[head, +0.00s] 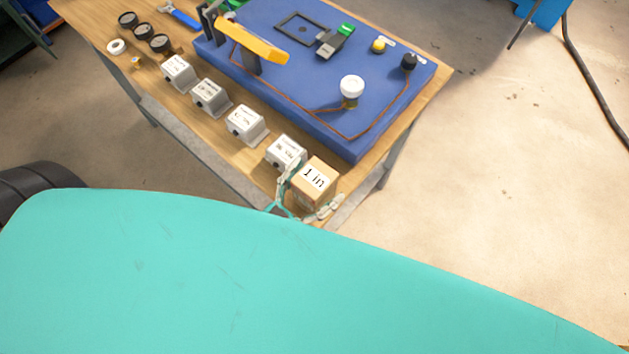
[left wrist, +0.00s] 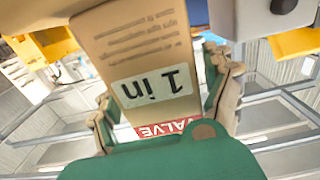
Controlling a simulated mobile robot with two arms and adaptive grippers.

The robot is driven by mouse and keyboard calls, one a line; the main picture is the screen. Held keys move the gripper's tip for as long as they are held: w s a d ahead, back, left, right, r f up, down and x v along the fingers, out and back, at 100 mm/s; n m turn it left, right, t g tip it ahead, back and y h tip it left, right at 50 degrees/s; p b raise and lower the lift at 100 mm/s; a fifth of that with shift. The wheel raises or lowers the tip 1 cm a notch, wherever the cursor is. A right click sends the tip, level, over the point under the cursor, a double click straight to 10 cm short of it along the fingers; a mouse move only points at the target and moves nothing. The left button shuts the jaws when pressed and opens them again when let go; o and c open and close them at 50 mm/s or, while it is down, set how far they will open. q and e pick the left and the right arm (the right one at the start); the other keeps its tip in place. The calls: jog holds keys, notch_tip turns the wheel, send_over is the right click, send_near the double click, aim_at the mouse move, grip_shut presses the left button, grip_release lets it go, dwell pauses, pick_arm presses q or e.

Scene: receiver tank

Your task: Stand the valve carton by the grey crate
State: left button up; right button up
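The valve carton (head: 314,180) is a brown box with a white "1 in" label, at the near corner of the bench in the head view. My left gripper (head: 309,192) has a finger on either side of it and is shut on it. In the left wrist view the carton (left wrist: 143,43) fills the upper middle, its "1 in" label upside down and a red "VALVE" band near the palm. The fingers of my left gripper (left wrist: 168,103) flank it there. I cannot tell whether the carton touches the bench. No grey crate is clearly recognisable. My right gripper is not in view.
The wooden bench (head: 228,138) carries a row of several light grey labelled boxes (head: 244,124) and a blue board (head: 300,90) with a yellow-handled lever (head: 258,46) and knobs. Round black gauges (head: 143,32) stand far left. A teal surface blocks the lower head view. Floor right is open.

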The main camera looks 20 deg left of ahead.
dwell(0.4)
pick_arm(q)
jog(key=shift+s+r, duration=0.1)
jog(key=b+v, duration=0.2)
jog(key=v, duration=0.9)
jog(key=s+a+f+g+y, duration=0.1)
jog(key=s+a+f+g, duration=0.1)
jog(key=f, duration=1.2)
jog(key=s+a+f+n+g+y, duration=0.1)
jog(key=f+g, duration=0.5)
jog(key=f, duration=0.9)
jog(key=s+a+f+g+y, duration=0.3)
jog(key=s+a+f+g, duration=0.1)
jog(key=f, duration=1)
jog(key=shift+s+f, duration=0.4)
jog(key=shift+s, duration=0.45)
jog(key=s+f+g, duration=0.1)
jog(key=s+a+f+g, duration=0.1)
jog(key=s+f, duration=0.1)
jog(key=s+a+f+g+y, duration=0.1)
jog(key=shift+s+f+n+g, duration=0.3)
jog(key=shift+s+f, duration=0.05)
jog(key=shift+f, duration=0.05)
jog(key=shift+s+a+f, duration=0.1)
jog(key=shift+s+f, duration=0.05)
jog(key=shift+s, duration=0.2)
jog(key=shift+w, duration=0.1)
